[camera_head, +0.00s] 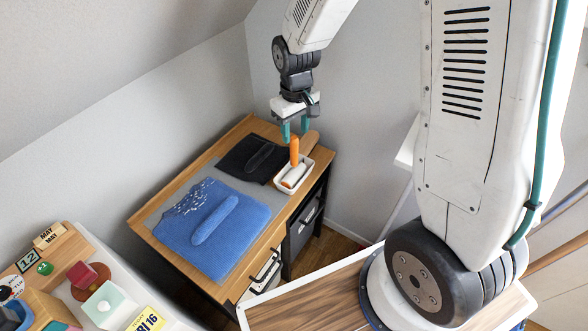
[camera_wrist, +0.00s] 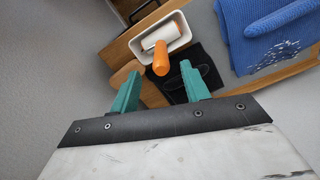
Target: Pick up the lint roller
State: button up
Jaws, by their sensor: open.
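The lint roller stands tilted in a small white tray (camera_head: 306,172), its orange handle (camera_head: 294,151) pointing up and its white roll (camera_head: 295,174) low in the tray. In the wrist view the orange handle (camera_wrist: 161,58) points toward the camera, with the white roll (camera_wrist: 160,36) behind it inside the white tray (camera_wrist: 184,38). My gripper (camera_head: 295,131) is open, with its teal fingers just above the handle. In the wrist view my gripper (camera_wrist: 160,85) is empty, and the handle shows beyond the gap between the fingertips.
The tray is on a wooden-topped desk (camera_head: 150,217) near its right edge. A black cloth (camera_head: 240,155) and a blue cloth (camera_head: 240,245) with white specks lie to its left. A wooden brush-like piece (camera_head: 310,140) lies behind the tray.

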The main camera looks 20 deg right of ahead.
aim_at(294, 149)
notch_tip(294, 149, down, 8)
jog(key=shift+w+a, duration=0.1)
jog(key=shift+w, duration=0.05)
grip_shut()
dwell(0.3)
